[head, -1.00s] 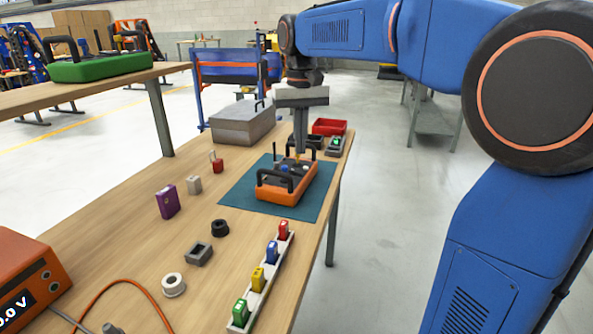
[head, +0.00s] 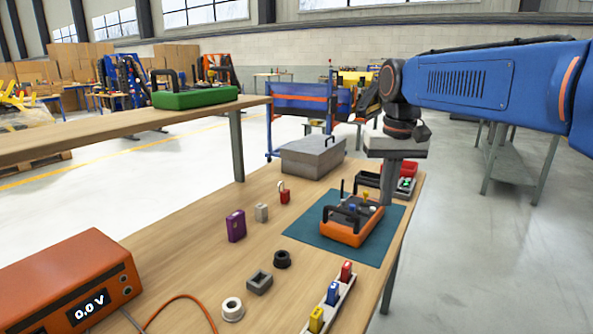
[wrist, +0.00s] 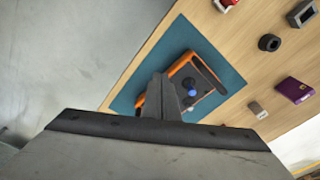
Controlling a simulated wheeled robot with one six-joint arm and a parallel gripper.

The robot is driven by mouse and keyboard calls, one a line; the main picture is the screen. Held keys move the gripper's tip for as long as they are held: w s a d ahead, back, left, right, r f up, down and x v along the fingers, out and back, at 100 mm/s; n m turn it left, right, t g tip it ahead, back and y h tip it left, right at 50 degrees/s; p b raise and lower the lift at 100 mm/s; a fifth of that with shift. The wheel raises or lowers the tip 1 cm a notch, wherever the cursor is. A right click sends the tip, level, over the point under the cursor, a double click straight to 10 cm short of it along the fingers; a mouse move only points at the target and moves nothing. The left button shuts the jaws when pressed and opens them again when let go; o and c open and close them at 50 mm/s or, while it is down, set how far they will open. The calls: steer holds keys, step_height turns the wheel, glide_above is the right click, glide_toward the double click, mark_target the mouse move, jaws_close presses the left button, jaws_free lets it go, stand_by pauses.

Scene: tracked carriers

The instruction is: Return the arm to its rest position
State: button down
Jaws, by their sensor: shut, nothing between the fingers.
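My gripper (head: 391,184) is shut and empty. In the head view it points down over the far right part of the teal mat (head: 311,239), just behind the orange controller box (head: 345,231). In the wrist view my gripper's fingers (wrist: 158,95) are together in front of the orange controller box (wrist: 181,70) and overlap part of it. The box has black handles, a blue knob and a yellow knob. I cannot tell the exact height of the fingertips above the mat.
On the bench are a grey case (head: 312,157), a red tray (head: 400,169), a purple block (head: 236,226), a rack of coloured blocks (head: 331,303) and an orange voltage meter (head: 65,283). A raised shelf (head: 120,128) at left carries a green controller (head: 195,97).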

steer(key=s+d+f+t, duration=0.2)
steer(key=s+f, duration=0.7)
steer(key=s, duration=0.2)
steer(key=s+d+f+t, duration=0.1)
steer(key=s+d+f, duration=0.2)
steer(key=s+f, duration=0.5)
steer(key=s, duration=0.4)
steer(key=shift+f+n+t, duration=0.3)
steer(key=shift+f+t, duration=0.1)
